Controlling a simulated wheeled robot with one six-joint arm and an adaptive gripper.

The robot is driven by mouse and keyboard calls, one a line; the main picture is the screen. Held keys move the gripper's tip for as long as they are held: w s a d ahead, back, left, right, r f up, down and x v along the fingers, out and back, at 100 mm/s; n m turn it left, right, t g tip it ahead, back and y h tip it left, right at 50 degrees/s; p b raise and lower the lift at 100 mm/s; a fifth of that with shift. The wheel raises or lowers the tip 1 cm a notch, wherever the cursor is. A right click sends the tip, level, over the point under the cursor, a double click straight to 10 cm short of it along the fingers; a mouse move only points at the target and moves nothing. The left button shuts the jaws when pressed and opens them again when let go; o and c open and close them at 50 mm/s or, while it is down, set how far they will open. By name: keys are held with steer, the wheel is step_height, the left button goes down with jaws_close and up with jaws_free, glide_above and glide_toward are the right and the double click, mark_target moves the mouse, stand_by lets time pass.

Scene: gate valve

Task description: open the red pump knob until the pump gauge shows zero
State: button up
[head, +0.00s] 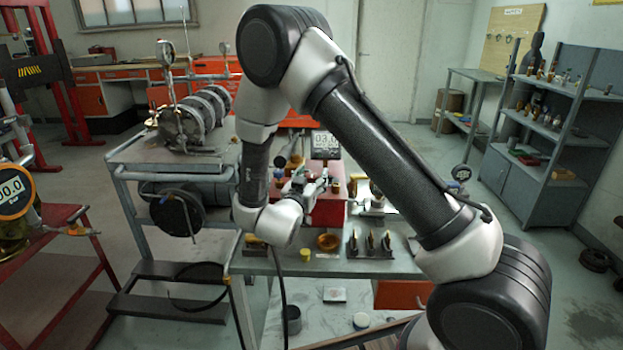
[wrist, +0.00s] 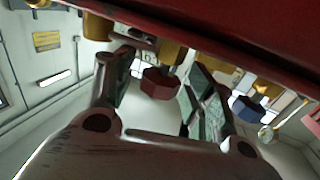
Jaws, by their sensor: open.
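In the wrist view a red knob (wrist: 160,83) sits on a brass stem under the edge of a red body (wrist: 240,35). My gripper (wrist: 163,66) is open, with one finger on each side of the knob; I cannot tell whether either touches it. In the head view my gripper (head: 308,186) is small, in front of the red box (head: 330,213) on the bench, and the red knob cannot be made out there.
A blue knob (wrist: 248,108) is right of my gripper in the wrist view. The bench (head: 340,265) holds small fittings and a wooden bowl (head: 328,242). A cart with cylinders (head: 195,115) stands left, and an orange gauge (head: 12,190) is at the far left.

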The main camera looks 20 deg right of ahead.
steer(key=c, duration=1)
steer(key=shift+n+t+y, duration=0.3)
steer(key=shift+y, duration=0.1)
steer(key=n+y, duration=0.2)
steer(key=y, duration=0.1)
steer(key=n+t+y, duration=0.1)
steer(key=n+y, duration=0.1)
steer(key=y, duration=0.1)
steer(key=n+t+y, duration=0.1)
steer(key=n+y, duration=0.1)
steer(key=y, duration=0.1)
steer(key=shift+s+d, duration=0.1)
steer(key=shift+d, duration=0.15)
steer(key=shift+a+n+g+y, duration=0.15)
steer(key=shift+n+y, duration=0.85)
steer(key=shift+y, duration=0.55)
steer(key=shift+d+n+g+y, duration=0.15)
steer(key=shift+n+y, duration=0.85)
steer(key=shift+y, duration=0.55)
steer(key=shift+a, duration=0.15)
